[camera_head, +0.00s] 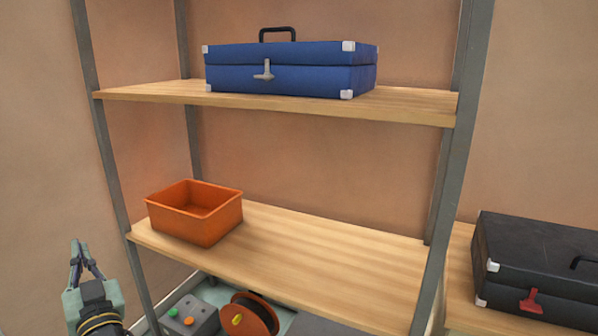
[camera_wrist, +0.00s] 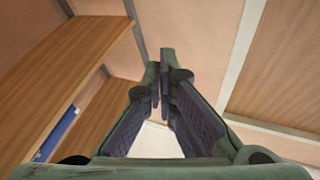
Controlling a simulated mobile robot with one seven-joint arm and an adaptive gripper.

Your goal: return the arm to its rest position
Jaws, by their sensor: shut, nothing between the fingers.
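My gripper (camera_head: 79,248) is at the lower left in the head view, pointing up, in front of and to the left of the shelf unit. Its fingers are shut with nothing between them. In the wrist view, the fingers (camera_wrist: 161,85) fill the middle of the picture and come together at their tips. The gripper touches nothing that I can see. Most of my arm is outside the head view.
The shelf unit (camera_head: 320,260) carries an orange bin (camera_head: 205,226) on its middle board and a blue case (camera_head: 285,80) on its upper board. A grey box (camera_head: 190,316) and a cable reel (camera_head: 248,316) are below. A black case (camera_head: 535,262) stands at right.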

